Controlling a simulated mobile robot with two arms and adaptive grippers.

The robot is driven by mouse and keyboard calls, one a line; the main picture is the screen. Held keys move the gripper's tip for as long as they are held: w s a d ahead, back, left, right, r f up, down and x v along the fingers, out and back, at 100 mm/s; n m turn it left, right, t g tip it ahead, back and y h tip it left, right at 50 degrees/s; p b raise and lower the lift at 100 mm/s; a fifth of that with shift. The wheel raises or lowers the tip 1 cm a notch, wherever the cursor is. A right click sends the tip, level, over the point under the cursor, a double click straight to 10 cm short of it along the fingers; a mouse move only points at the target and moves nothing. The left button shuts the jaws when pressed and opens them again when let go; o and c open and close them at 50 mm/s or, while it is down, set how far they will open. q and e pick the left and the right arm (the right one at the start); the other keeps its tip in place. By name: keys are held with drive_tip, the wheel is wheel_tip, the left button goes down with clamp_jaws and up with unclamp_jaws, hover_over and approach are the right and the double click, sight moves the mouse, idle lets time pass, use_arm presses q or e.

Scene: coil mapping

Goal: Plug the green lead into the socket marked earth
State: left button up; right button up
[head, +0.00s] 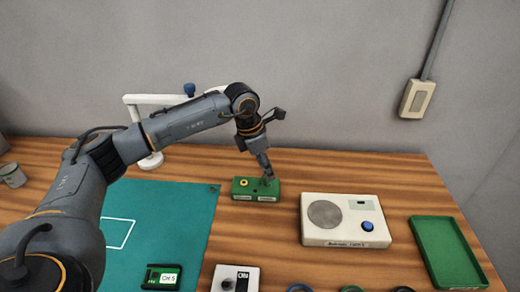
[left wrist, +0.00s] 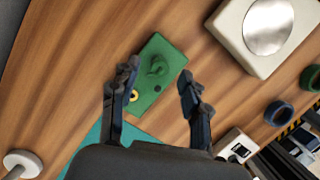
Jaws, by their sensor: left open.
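A green block (head: 254,196) sits on the wooden table just right of the teal mat. It has a yellow-ringed socket (head: 244,183) on its left part and white labels on its front, too small to read. In the left wrist view the block (left wrist: 168,57) carries a raised green piece (left wrist: 158,66), perhaps the green lead's plug, beside a dark hole (left wrist: 157,88). I cannot tell whether it is plugged in. My left gripper (head: 263,170) points down over the block's right part. Its open fingers (left wrist: 159,80) are on either side of the block in that view. My right gripper is out of view.
A cream box (head: 345,239) with a round grille and blue knob stands to the right, then an empty green tray (head: 447,251). A card marked CH 5 (head: 162,277) and a switch box (head: 235,279) are in front. A white stand (head: 150,160) is behind my arm.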

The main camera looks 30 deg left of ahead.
use_arm(q)
drive_tip(key=shift+x, duration=1.9)
clamp_jaws()
drive_tip(key=c, duration=0.7)
unclamp_jaws()
drive_tip(key=shift+c, duration=0.2)
clamp_jaws()
drive_tip(key=shift+r+p, duration=0.5)
drive_tip(key=shift+p, duration=0.05)
drive_tip(key=shift+r+p, duration=0.55)
drive_tip(key=shift+r, duration=0.4)
drive_tip(key=shift+r+p, duration=0.85)
drive_tip(key=shift+r, duration=0.8)
